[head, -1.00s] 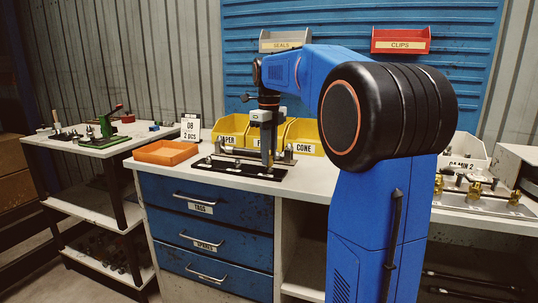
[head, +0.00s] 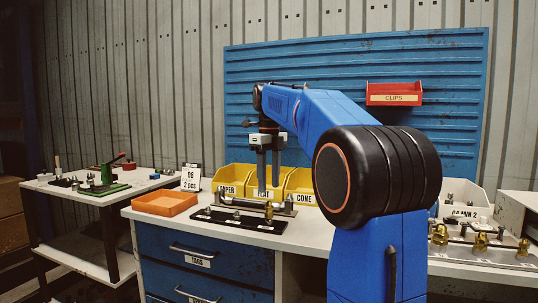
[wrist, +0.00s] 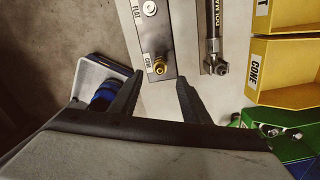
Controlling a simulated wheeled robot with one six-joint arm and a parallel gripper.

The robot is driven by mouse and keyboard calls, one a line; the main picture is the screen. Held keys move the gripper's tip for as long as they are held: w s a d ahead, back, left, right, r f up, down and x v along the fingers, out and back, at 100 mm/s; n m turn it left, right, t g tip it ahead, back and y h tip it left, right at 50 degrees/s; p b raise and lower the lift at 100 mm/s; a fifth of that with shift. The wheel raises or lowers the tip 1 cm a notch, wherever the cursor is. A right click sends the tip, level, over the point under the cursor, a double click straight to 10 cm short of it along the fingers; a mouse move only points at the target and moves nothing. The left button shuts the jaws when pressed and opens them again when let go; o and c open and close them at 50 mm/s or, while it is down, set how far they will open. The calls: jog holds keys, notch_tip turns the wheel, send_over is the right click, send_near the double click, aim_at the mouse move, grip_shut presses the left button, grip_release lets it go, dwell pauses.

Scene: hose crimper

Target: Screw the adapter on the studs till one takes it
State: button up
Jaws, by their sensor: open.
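The brass adapter (head: 268,211) stands at the right end of the dark stud plate (head: 232,222) on the bench. In the wrist view the adapter (wrist: 160,66) sits at the stud whose label seems to read CONE, with the FLAT stud (wrist: 149,8) farther up the plate. How far it is threaded on cannot be seen. My gripper (head: 268,188) is open and empty just above the adapter. In the wrist view my gripper's fingers (wrist: 160,77) stand apart on either side of it, clear of it.
A hose with a metal end (wrist: 214,55) lies beside the plate. Yellow bins (head: 300,190) stand close behind, and an orange tray (head: 165,203) is at the left. More brass fittings (head: 480,241) stand at the right. A green press (head: 105,180) is on the side table.

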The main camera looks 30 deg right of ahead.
notch_tip(320, 180, up, 9)
dwell(0.3)
jog(key=s+a+f+n+t, duration=0.2)
jog(key=s+a+f+n, duration=0.9)
jog(key=s+f+n, duration=0.4)
jog(key=s+a+f+n+t, duration=0.1)
jog(key=s+a+f+n, duration=0.1)
jog(key=s+f+n, duration=0.5)
jog(key=s+a+f+n+t, duration=0.1)
jog(key=s+a+f+n, duration=0.1)
jog(key=s+f+n, duration=0.6)
notch_tip(320, 180, down, 7)
jog(key=shift+a+f+n+t, duration=0.1)
jog(key=shift+a+n+t, duration=0.3)
jog(key=shift+n, duration=0.7)
jog(key=shift+o, duration=0.3)
jog(key=shift+s, duration=0.1)
